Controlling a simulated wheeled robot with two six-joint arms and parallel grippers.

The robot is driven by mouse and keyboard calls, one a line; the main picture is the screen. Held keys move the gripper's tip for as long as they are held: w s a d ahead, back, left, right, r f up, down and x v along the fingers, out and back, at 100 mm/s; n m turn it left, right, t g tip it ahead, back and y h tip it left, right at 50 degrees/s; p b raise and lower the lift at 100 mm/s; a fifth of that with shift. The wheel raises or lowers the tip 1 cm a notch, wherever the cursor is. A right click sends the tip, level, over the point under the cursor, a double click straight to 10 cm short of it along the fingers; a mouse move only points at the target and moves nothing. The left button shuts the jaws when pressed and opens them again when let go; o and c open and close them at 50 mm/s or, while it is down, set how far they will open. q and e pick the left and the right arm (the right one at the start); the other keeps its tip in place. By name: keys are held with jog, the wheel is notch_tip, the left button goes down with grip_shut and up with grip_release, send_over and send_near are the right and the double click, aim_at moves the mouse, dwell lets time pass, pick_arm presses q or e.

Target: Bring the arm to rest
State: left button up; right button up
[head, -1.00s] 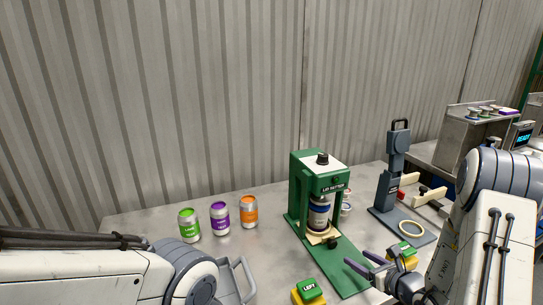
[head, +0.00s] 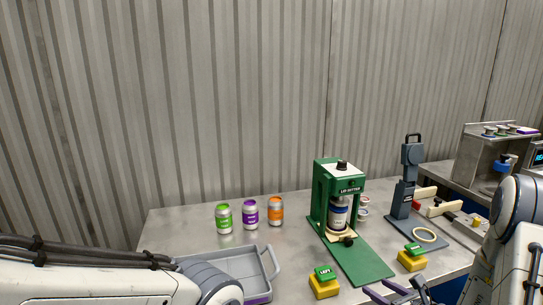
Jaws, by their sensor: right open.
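My right gripper (head: 394,293) is open and empty, low in the head view at the front edge of the table, with its purple fingertips left of the wrist. It is below the yellow block with the green top at right (head: 412,257), apart from it.
Green, purple and orange cans (head: 250,215) stand behind a grey tray (head: 231,262). A yellow block labelled LEFT (head: 324,283) sits at the front. A dark blue-grey press (head: 407,185) stands right of the lid setter. A metal shelf unit (head: 484,155) stands at the far right.

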jog(key=s+a+r+n+g+y, duration=0.1)
jog(key=s+a+n+g+y, duration=0.2)
jog(key=s+a+n+g, duration=1.05)
notch_tip(320, 180, up, 4)
jog(key=s+d+n+t+h, duration=0.15)
jog(key=n+h, duration=0.25)
jog(key=n, duration=0.5)
jog(key=d+n+t+h, duration=0.1)
jog(key=n+t+h, duration=0.15)
jog(key=n, duration=0.75)
jog(key=s+a+r+n+g, duration=0.1)
jog(key=s+a+r+n, duration=0.2)
jog(key=s+a, duration=0.3)
jog(key=s+a+r+n+g+p, duration=0.1)
jog(key=s+a+r+n+g, duration=0.1)
jog(key=s+a, duration=0.5)
notch_tip(320, 180, up, 2)
jog(key=shift+s+r+n+p, duration=0.15)
jog(key=shift+s+n+p, duration=0.2)
jog(key=shift+n, duration=0.5)
jog(key=shift+d, duration=0.1)
